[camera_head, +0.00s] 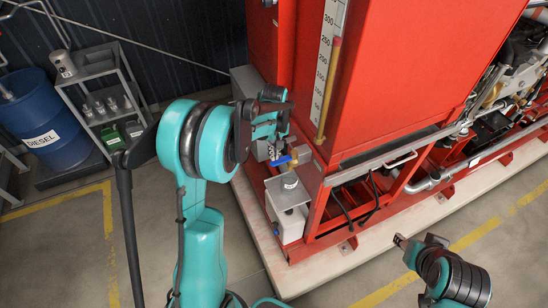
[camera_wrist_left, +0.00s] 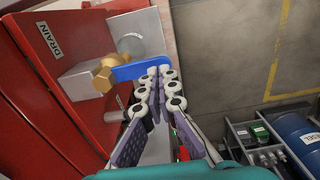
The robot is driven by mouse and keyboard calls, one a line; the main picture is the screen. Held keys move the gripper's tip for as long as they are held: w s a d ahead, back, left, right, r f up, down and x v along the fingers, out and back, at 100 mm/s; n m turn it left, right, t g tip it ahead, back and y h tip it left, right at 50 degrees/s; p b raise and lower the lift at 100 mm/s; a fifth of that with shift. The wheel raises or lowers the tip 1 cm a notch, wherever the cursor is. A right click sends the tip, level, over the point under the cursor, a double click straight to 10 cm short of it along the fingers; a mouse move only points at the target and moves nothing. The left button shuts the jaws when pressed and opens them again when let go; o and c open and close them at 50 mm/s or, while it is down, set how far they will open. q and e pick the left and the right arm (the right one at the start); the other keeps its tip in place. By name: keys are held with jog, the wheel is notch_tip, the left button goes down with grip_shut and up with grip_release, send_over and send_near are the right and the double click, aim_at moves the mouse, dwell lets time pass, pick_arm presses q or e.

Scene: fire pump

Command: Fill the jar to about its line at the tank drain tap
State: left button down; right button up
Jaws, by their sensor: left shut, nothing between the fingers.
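The drain tap has a brass body (camera_wrist_left: 104,76) and a blue lever (camera_wrist_left: 142,69) in the left wrist view; its lever (camera_head: 282,160) also shows in the head view. A small jar (camera_head: 290,181) stands upright below the tap; its round top (camera_wrist_left: 131,44) shows beside the lever in the wrist view. Its line and any liquid are too small to make out. My left gripper (camera_wrist_left: 159,73) is shut and empty, its fingertips at the blue lever; I cannot tell if they touch. My right gripper (camera_head: 401,241) is low at the right, away from the tap.
The jar stands on a grey plate (camera_head: 280,194) on the skid's corner. The red tank (camera_head: 390,70) with a level scale (camera_head: 326,55) rises behind. A DRAIN label (camera_wrist_left: 50,41) is on the red panel. A shelf (camera_head: 100,75) and blue diesel drum (camera_head: 40,125) stand at the left.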

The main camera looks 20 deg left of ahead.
aim_at(272, 164)
pick_arm(q)
jog(key=shift+f, duration=1.15)
jog(key=shift+s+a+f+t+h+b, duration=0.15)
jog(key=shift+f+t+h+b, duration=0.15)
jog(key=shift+b, duration=0.15)
jog(key=b, duration=0.1)
jog(key=f+t+h+b, duration=0.1)
jog(key=b, duration=0.1)
jog(key=shift+s+a+f+t, duration=0.15)
jog(key=shift+s+f+t, duration=0.05)
jog(key=shift+f+t, duration=0.1)
jog(key=shift+s+a+f+t+h+b, duration=0.1)
jog(key=shift+f+t+h+b, duration=0.3)
jog(key=shift+t+h+b, duration=0.3)
jog(key=shift+f+b, duration=0.2)
jog(key=shift+b, duration=0.3)
jog(key=shift+r, duration=0.1)
